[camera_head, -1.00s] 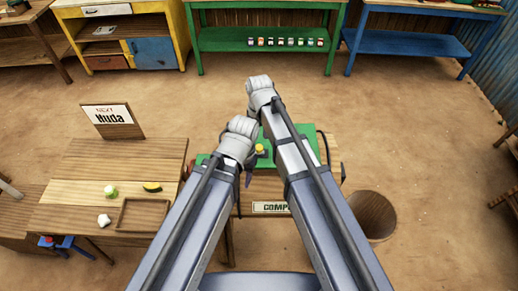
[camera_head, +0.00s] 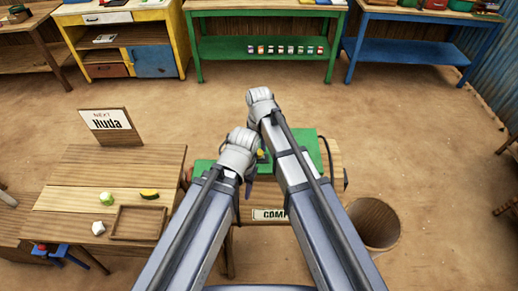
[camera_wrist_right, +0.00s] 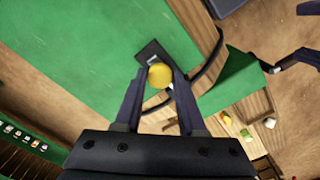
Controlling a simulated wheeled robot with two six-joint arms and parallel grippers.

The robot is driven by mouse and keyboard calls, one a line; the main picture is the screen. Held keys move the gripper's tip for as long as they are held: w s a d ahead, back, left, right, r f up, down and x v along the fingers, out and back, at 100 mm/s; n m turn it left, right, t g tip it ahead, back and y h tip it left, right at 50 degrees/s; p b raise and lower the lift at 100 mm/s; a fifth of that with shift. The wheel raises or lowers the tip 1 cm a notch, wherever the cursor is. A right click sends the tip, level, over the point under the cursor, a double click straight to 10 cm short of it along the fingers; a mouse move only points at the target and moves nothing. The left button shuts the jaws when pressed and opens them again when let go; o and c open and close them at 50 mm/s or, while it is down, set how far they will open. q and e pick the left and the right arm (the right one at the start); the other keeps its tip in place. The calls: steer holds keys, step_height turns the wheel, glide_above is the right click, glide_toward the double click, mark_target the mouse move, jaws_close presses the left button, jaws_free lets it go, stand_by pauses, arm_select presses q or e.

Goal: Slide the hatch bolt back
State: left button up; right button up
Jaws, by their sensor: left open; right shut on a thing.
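The hatch bolt shows as a round yellow knob (camera_wrist_right: 159,75) beside a small dark plate (camera_wrist_right: 151,54) on a green surface (camera_wrist_right: 85,50) in the right wrist view. My right gripper (camera_wrist_right: 160,84) is shut on the knob, one finger on each side. In the head view the knob (camera_head: 261,155) shows only partly, between my two arms, and my right fingertips are hidden. My left gripper (camera_head: 250,182) is open and empty at the near left side of the green top (camera_head: 205,167). It cannot be told how far the bolt is drawn.
The green top is on a wooden stand with a partly hidden "COMP" sign (camera_head: 268,214). A round wooden bin (camera_head: 375,222) stands at right. The floor behind is clear.

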jaws_close()
stand_by(0.8)
